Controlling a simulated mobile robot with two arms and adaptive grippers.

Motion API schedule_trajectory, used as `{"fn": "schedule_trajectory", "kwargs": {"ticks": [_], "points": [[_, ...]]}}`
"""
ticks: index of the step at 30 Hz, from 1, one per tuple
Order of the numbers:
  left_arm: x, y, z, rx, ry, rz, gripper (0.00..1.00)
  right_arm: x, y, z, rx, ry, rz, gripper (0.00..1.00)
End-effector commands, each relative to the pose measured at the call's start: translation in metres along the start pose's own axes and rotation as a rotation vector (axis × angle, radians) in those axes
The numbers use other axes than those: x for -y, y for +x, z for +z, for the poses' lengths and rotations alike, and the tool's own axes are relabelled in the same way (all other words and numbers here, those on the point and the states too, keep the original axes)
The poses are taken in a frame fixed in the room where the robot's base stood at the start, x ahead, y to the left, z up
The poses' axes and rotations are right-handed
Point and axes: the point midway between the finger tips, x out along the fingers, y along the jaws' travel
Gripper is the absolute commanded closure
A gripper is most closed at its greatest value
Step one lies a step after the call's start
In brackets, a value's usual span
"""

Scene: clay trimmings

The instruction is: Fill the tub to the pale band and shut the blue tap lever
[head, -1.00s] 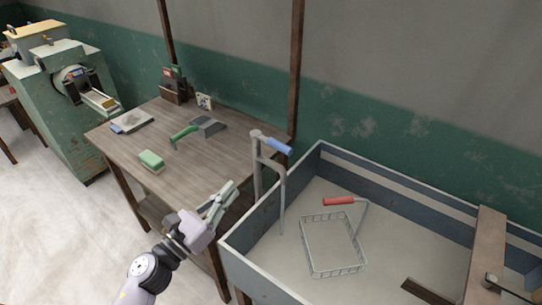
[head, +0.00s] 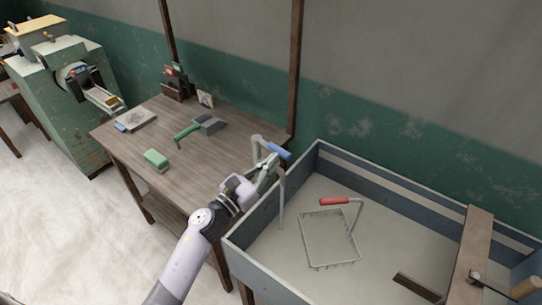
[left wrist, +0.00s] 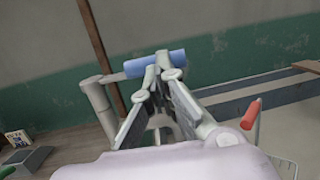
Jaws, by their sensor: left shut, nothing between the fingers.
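The blue tap lever (head: 277,150) sits on top of the grey tap (head: 282,195) at the tub's left end. The tub (head: 250,226) is grey-blue with a pale band (head: 385,181) along its inner back wall. A pale, even surface fills its floor area; I cannot tell how deep any water is. My left gripper (head: 270,163) is shut and empty, its tips just by the lever. In the left wrist view the fingertips (left wrist: 162,66) overlap the blue lever (left wrist: 140,68); I cannot tell whether they touch it.
A wire basket (head: 307,245) with a red handle (head: 334,201) is in the tub. A brown plank (head: 474,245) crosses the tub's right part. The wooden table (head: 215,150) at left holds a green block (head: 156,160) and a green-handled tool (head: 188,133).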

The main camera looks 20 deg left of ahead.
Motion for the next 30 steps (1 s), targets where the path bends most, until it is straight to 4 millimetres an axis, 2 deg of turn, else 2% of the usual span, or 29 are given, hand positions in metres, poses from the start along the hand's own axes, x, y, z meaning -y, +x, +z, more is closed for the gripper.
{"fn": "schedule_trajectory", "kwargs": {"ticks": [13,20,30], "points": [[0.001,0.006,-0.001,0.001,0.0,-0.001,1.0,-0.002,0.0,0.001,0.001,-0.001,0.002,1.0],[0.004,0.025,-0.004,0.001,0.001,-0.001,1.0,-0.001,0.012,0.001,0.0,-0.001,0.002,1.0],[0.003,0.025,-0.001,0.005,0.0,-0.002,1.0,0.001,0.011,0.003,0.002,0.0,-0.001,1.0]]}}
